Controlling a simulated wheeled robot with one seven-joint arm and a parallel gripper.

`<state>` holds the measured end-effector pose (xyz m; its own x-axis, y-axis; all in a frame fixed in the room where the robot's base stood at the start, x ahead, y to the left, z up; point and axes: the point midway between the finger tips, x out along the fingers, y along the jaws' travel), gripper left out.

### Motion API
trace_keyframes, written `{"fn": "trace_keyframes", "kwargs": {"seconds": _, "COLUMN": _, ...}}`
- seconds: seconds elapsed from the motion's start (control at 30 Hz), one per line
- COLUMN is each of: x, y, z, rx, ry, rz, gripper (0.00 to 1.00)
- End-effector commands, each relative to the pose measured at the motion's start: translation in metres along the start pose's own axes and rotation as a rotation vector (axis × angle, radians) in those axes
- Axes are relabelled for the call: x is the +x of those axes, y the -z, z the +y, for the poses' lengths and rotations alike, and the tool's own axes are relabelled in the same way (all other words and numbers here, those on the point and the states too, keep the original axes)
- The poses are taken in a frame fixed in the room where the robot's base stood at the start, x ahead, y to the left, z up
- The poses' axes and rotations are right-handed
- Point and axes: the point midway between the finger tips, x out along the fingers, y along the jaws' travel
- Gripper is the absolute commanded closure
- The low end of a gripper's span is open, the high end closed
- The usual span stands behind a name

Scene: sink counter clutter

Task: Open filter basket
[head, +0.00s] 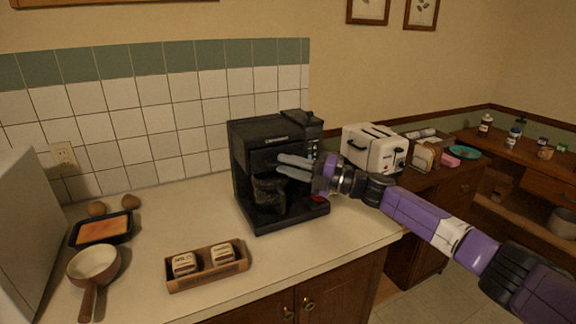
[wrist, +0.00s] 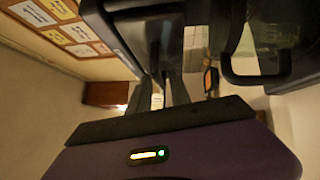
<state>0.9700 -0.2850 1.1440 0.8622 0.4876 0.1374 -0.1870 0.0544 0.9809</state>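The black coffee maker (head: 250,143) stands upright on the counter against the tiled wall. Its filter basket section (head: 262,160) is the dark front part above the carafe; its outline is hard to make out, and it looks closed. The glass carafe (head: 268,193) sits below it. My gripper (head: 279,164) is at the coffee maker's front, with its fingers pointing left, level with the basket. In the wrist view my gripper (wrist: 164,80) has its two fingers apart with a gap between them. The dark coffee maker body (wrist: 125,35) is close ahead; whether the fingers touch it cannot be told.
A white toaster (head: 374,150) stands to the right, behind my forearm. A wooden box with two packages (head: 207,280) lies at the counter's front. A pan (head: 92,265) and a baking tray (head: 78,239) are at left. The counter between is clear.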

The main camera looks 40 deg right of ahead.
Motion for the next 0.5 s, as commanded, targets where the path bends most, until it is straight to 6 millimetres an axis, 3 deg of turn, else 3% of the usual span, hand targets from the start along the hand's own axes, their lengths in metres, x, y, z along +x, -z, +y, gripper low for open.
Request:
{"fn": "trace_keyframes", "kwargs": {"seconds": 0.03, "x": -0.0001, "y": 0.0000, "z": 0.0000, "rx": 0.000, "ry": 0.000, "rz": 0.000, "gripper": 0.88}}
{"fn": "trace_keyframes", "kwargs": {"seconds": 0.1, "x": -0.0001, "y": 0.0001, "z": 0.0000, "rx": 0.000, "ry": 0.000, "rz": 0.000, "gripper": 1.00}}
{"fn": "trace_keyframes", "kwargs": {"seconds": 0.5, "x": -0.0003, "y": 0.0002, "z": -0.0006, "rx": 0.001, "ry": 0.001, "rz": 0.000, "gripper": 1.00}}
